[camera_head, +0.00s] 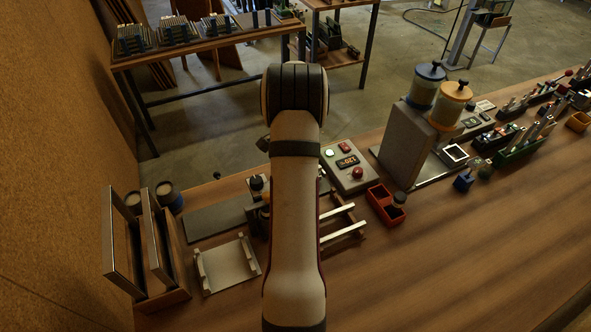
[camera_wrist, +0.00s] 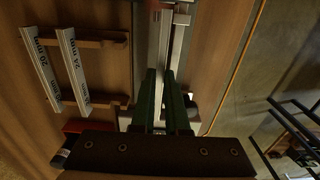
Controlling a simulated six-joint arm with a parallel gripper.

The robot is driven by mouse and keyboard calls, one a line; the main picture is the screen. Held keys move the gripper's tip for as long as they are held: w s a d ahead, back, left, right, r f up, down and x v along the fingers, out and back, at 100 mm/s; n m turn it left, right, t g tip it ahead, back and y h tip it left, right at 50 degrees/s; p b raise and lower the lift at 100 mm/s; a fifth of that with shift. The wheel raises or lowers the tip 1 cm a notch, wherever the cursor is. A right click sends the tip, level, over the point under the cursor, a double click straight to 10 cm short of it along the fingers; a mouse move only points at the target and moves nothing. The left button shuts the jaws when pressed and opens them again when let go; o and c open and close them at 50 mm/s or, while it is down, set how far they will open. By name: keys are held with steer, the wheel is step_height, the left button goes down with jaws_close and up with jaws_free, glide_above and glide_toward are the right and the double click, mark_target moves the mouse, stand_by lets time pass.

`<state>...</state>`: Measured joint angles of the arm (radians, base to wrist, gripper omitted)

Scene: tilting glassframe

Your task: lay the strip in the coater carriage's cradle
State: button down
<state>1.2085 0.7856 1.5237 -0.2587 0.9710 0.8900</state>
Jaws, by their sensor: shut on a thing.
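In the wrist view, my gripper (camera_wrist: 160,72) has its two dark green fingers shut on a thin, pale metal strip (camera_wrist: 163,45), seen nearly end-on between them. The strip points up the picture, over a grey surface. A light metal bar shows just right of the fingertips; I cannot tell whether it is part of the coater carriage. The carriage's cradle cannot be made out clearly. In the head view, my arm hides the gripper, the held strip and the middle of the work area.
A wooden rack (camera_head: 360,236) right of my arm holds pale strips; in the wrist view, two strips read 20 mm (camera_wrist: 41,68) and 24 mm (camera_wrist: 72,72). A pale bracketed plate (camera_head: 228,268) lies left.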

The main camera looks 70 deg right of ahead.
steer(key=shift+f, duration=1.15)
steer(key=c, duration=0.8)
jaws_free()
steer(key=shift+c, duration=0.2)
steer(key=shift+r, duration=0.1)
step_height(320, 180, up, 16)
steer(key=shift+f, duration=0.2)
